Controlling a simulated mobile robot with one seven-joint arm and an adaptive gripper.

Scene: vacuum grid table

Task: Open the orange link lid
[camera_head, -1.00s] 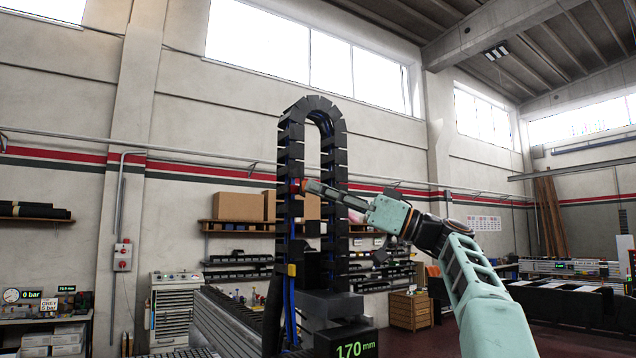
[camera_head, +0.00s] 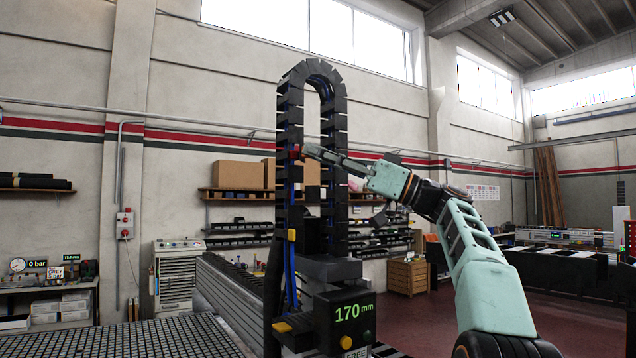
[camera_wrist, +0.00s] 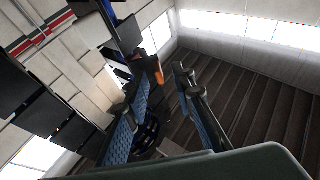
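A tall black cable chain (camera_head: 340,125) stands upright in a loop, with blue cables inside its left run. A small orange-red part (camera_head: 296,152), seemingly the orange link lid, shows on that left run at my fingertips. In the wrist view a small orange piece (camera_wrist: 158,72) shows just beyond my fingers, beside a black link. My gripper (camera_head: 306,151) reaches in from the right at the chain. In the wrist view my gripper (camera_wrist: 168,80) has its two blue-padded fingers apart, with nothing clearly held between them. Whether a finger touches the lid cannot be told.
A black box reading 170 mm (camera_head: 352,318) stands at the chain's foot. A yellow piece (camera_head: 292,235) sits lower on the left run. A gridded table (camera_head: 165,340) lies at lower left. Shelves with cardboard boxes (camera_head: 237,175) are on the wall behind.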

